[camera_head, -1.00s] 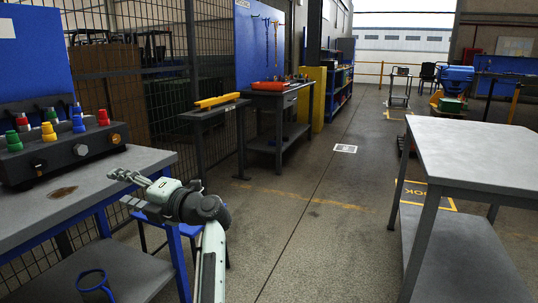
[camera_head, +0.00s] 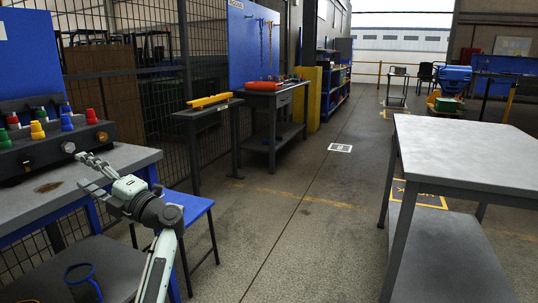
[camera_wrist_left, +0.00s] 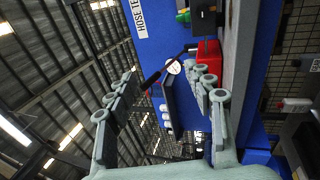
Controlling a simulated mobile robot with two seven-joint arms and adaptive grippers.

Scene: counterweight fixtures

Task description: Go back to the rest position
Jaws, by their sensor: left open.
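My left gripper (camera_head: 88,172) is in the head view at lower left, over or beside the right part of the grey bench top (camera_head: 118,158). Its jaws are apart and nothing is between them. In the left wrist view the two grey-green fingers (camera_wrist_left: 163,100) are spread wide, with a blue panel, a red part and the roof beyond them. My right gripper is not in the head view.
A dark fixture (camera_head: 50,146) with coloured knobs stands on the bench near my left gripper. A blue stool (camera_head: 188,206) is beside the bench. A grey table (camera_head: 465,155) stands at right. The floor between (camera_head: 290,220) is clear.

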